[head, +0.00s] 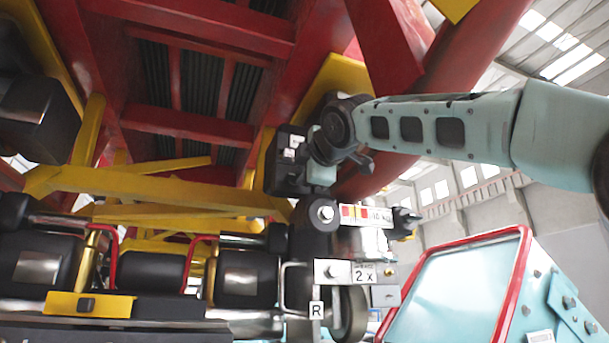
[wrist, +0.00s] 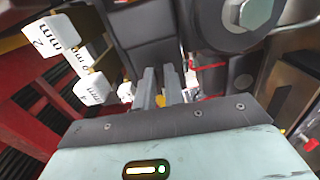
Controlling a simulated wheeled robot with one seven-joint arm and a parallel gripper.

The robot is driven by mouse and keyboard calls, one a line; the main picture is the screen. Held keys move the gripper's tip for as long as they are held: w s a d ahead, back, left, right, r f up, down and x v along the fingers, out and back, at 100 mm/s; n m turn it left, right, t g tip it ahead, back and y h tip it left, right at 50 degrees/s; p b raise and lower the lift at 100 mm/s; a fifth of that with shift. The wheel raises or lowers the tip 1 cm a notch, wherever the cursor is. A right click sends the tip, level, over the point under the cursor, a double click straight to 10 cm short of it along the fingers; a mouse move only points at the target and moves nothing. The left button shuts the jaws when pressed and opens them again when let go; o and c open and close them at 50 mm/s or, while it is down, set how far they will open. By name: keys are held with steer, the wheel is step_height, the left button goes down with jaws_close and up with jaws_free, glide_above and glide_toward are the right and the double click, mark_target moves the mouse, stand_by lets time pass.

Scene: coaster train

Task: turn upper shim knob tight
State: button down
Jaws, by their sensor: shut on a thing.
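My gripper shows in the wrist view (wrist: 160,82) with its two grey fingers close together, reaching to a dark block (wrist: 150,35). A small brass-coloured piece (wrist: 160,100) shows between the fingers. The fingers are shut on what seems to be the upper shim knob, whose shape is mostly hidden. In the head view my teal hand (head: 321,174) is beside the black block with white tags (head: 284,165), above the wheel assembly; the fingertips cannot be made out there. White blocks with "mm" markings (wrist: 93,89) stand left of the fingers in the wrist view.
A large round bolt head (wrist: 254,12) is close on the right in the wrist view. In the head view, red and yellow track beams (head: 160,180) hang around my arm. A wheel carriage (head: 240,272) lies below, and a red-framed teal panel (head: 455,290) stands lower right.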

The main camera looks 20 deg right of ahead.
steer(key=shift+f, duration=0.1)
steer(key=c, duration=1.5)
jaws_free()
steer(key=s+b, duration=0.5)
steer(key=s, duration=1.2)
steer(key=shift+s, duration=0.25)
